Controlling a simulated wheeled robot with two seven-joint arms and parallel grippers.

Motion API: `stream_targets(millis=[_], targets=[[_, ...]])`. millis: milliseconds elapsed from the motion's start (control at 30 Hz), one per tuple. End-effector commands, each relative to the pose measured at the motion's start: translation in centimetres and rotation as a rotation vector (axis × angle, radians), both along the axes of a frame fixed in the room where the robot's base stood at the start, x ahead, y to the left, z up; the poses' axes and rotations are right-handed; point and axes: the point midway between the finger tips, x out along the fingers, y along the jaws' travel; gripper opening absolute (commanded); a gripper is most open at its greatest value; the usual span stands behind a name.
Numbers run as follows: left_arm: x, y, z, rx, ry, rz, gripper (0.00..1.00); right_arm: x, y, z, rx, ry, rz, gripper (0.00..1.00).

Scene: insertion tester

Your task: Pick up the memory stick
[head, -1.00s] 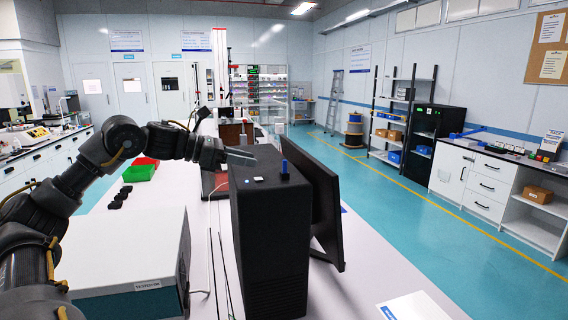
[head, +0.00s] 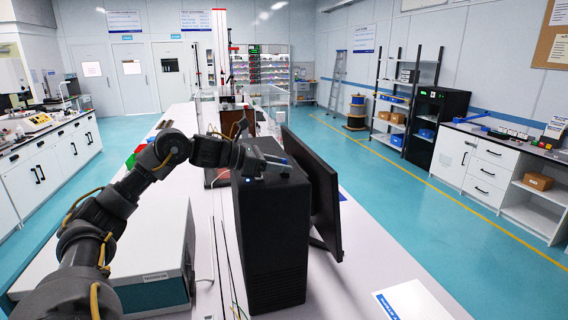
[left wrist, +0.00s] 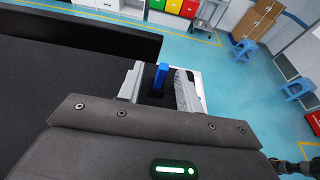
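The memory stick (left wrist: 160,76) is a small blue upright stick in a dark base on the black computer case. Only a bit of its blue (head: 284,161) shows in the head view, at the fingers. My left gripper (head: 276,163) is low over the top of the black case (head: 262,225). In the left wrist view the gripper (left wrist: 160,90) is open, one finger on each side of the stick, with gaps visible. I cannot tell whether the stick's base is inside a socket. My right gripper is not in view.
A black monitor (head: 323,190) stands close on the right of the case. A grey box-shaped instrument (head: 165,260) is on the left of the white table (head: 365,260). Thin cables run between instrument and case. A white sheet (head: 412,300) lies at the front right.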

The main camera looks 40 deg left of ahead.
Motion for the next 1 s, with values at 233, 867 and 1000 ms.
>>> stream_targets(millis=[233, 867, 1000], targets=[[0.00, -0.01, -0.01, -0.001, -0.001, -0.001, 0.17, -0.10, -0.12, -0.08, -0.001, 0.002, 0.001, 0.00], [-0.03, 0.01, 0.19, 0.000, -0.002, 0.000, 0.00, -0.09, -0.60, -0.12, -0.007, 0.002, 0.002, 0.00], [-0.01, 0.01, 0.84, 0.000, -0.006, -0.001, 0.00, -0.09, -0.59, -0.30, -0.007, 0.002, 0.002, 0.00]])
